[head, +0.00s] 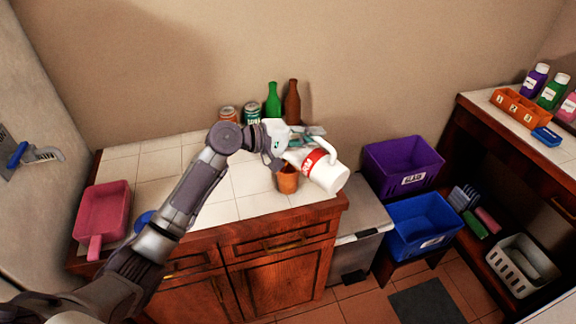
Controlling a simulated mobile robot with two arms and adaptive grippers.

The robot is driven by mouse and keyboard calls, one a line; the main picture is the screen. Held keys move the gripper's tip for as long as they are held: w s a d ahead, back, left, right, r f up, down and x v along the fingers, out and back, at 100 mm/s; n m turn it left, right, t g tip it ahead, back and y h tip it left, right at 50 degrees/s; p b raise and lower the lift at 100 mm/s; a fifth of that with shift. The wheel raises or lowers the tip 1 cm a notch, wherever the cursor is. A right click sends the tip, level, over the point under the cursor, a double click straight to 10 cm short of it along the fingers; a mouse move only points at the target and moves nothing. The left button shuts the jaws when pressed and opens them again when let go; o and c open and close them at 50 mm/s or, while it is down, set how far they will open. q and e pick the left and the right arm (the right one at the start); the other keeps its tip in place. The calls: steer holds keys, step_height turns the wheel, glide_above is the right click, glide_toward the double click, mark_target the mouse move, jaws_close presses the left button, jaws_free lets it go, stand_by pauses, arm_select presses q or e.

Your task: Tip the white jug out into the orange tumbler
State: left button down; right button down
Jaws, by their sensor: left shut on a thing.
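The white jug (330,177) with a red label is held tilted by my left gripper (287,152), above the right end of the tiled counter. Its upper end points up left toward the gripper and its wide end points down right. The orange tumbler (288,182) stands on the counter just below and left of the jug, partly hidden by it. My left gripper is shut on the jug near its handle side. Whether anything flows into the tumbler cannot be made out. My right gripper is not in view.
A green bottle (272,103), a brown bottle (292,104) and two cans (252,113) stand behind the jug near the wall. A pink dustpan (103,212) lies at the counter's left. Purple (402,162) and blue (424,222) bins stand to the right.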

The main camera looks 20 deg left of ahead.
arm_select(q)
steer(key=shift+w+a+r+n, duration=0.2)
steer(key=shift+a+r+n, duration=0.1)
stand_by(0.6)
steer(key=shift+a+f+h, duration=0.15)
steer(key=shift+h, duration=0.15)
